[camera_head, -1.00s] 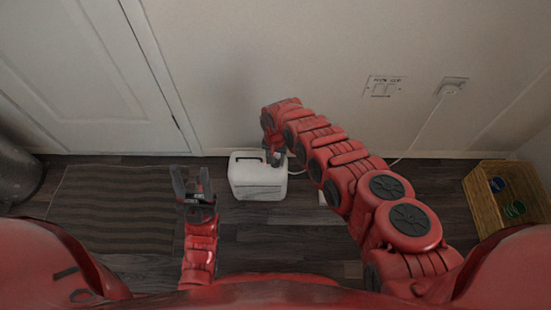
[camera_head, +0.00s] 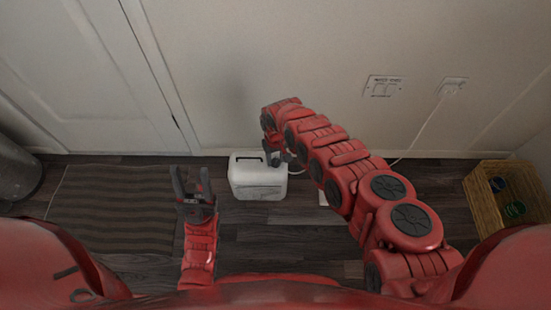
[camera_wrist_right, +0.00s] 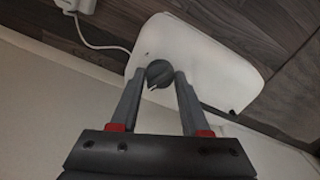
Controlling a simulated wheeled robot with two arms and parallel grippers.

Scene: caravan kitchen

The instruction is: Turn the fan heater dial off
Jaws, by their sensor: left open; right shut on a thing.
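The white fan heater (camera_head: 258,181) stands on the dark wood floor near the wall in the head view. It fills the upper middle of the right wrist view (camera_wrist_right: 200,60). Its dark round dial (camera_wrist_right: 159,73) sits between the fingertips of my right gripper (camera_wrist_right: 157,78), which is shut on it. In the head view my right gripper (camera_head: 275,157) reaches the heater's top right side, and the dial is hidden there. My left gripper (camera_head: 193,185) is open and empty, to the left of the heater and apart from it.
A striped mat (camera_head: 110,210) lies at left. A wicker basket (camera_head: 490,205) stands at right. A white cord (camera_head: 425,130) runs from the wall socket (camera_head: 453,87) down behind my right arm. A white door (camera_head: 85,75) is at back left. Bare floor lies in front of the heater.

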